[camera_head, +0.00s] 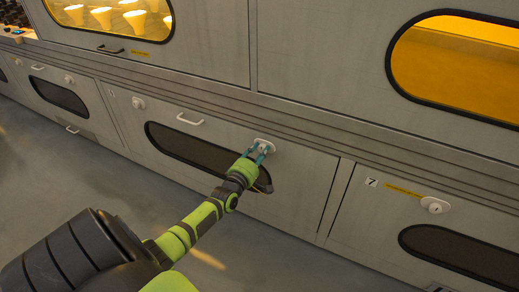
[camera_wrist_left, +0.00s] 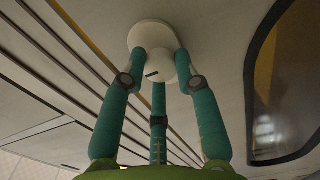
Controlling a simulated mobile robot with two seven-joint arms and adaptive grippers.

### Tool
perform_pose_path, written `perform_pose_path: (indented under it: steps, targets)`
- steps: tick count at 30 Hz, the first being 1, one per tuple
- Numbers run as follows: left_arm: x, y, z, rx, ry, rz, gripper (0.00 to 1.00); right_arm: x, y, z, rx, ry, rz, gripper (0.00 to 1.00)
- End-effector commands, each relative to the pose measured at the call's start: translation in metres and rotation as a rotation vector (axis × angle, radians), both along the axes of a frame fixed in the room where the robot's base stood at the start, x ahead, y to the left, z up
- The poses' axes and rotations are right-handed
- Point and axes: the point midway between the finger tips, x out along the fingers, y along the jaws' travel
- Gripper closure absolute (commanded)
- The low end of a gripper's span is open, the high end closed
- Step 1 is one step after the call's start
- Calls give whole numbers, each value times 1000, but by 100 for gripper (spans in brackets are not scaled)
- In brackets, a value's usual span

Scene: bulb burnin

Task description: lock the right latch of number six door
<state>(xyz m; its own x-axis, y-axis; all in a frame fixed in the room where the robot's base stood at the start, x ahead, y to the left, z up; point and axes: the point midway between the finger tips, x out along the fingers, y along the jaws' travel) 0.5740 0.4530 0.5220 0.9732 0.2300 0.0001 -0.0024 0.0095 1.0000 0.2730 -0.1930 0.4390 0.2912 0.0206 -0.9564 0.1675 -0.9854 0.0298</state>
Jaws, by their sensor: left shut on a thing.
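The door in the middle (camera_head: 300,187) has a long dark oval window and sits just left of the door marked 7; its own number is not readable. Its right latch (camera_head: 267,142) is a white plate with a round knob at the door's upper right. My left gripper (camera_head: 258,152) is at this latch, its teal fingers shut around the knob. In the left wrist view, the fingers of the gripper (camera_wrist_left: 160,75) surround the white knob (camera_wrist_left: 153,65), which shows a short dark, slightly tilted mark. My right gripper is not in view.
The same door has a left latch (camera_head: 138,102) and a white handle (camera_head: 190,119). The door marked 7 (camera_head: 350,215) has its own latch (camera_head: 435,205). Lit yellow windows (camera_head: 460,65) are above. The grey floor (camera_head: 110,175) in front is clear.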

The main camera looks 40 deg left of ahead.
Motion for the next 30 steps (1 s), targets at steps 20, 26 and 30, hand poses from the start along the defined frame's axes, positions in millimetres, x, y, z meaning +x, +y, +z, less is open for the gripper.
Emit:
perform_pose_path:
  steps: [20,26,30]
  targets:
    - [0,5,3,-2,-6,7,45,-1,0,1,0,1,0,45]
    - [-3,3,1,-3,-3,5,45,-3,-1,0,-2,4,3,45]
    - [-17,-1,-1,-5,0,4,45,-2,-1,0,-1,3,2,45]
